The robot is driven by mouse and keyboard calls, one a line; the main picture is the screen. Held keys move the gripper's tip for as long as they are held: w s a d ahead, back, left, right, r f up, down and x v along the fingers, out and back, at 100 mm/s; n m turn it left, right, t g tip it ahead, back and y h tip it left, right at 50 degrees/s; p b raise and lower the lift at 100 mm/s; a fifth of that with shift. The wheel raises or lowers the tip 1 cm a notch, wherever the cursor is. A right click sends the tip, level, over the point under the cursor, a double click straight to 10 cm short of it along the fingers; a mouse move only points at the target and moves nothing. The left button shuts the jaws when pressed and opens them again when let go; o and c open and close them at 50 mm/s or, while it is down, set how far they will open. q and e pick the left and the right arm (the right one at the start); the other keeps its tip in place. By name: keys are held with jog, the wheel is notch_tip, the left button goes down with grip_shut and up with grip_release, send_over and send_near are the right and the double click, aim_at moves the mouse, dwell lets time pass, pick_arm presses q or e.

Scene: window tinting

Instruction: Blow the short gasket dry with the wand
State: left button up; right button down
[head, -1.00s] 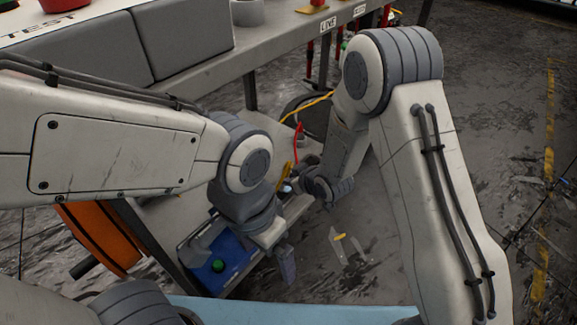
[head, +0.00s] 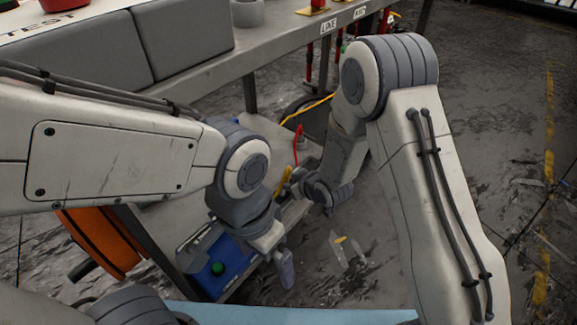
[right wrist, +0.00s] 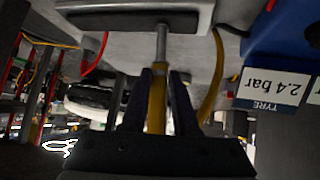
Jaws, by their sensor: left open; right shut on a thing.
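My right gripper (right wrist: 161,82) is shut on a yellow-handled tool with a metal tube, apparently the wand (right wrist: 157,108). My left gripper (head: 284,268) is open and empty, lower in the head view, just right of the blue tray (head: 240,262). I cannot make out the short gasket in either view.
A grey bench (head: 285,45) with grey blocks stands at the upper left. An orange reel (head: 98,240) is at lower left. A blue box with a "2.4 bar" label (right wrist: 268,85) is close to the right gripper. Clear pieces (head: 345,250) show over the floor.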

notch_tip(320, 180, up, 2)
jog(key=shift+w+r+p, duration=0.15)
jog(key=shift+r+p, duration=0.1)
jog(key=shift+p, duration=0.15)
jog(key=shift+r+p, duration=0.3)
notch_tip(320, 180, up, 5)
jog(key=p, duration=0.4)
pick_arm(q)
notch_tip(320, 180, up, 6)
jog(key=shift+d+r, duration=0.2)
jog(key=shift+d, duration=0.15)
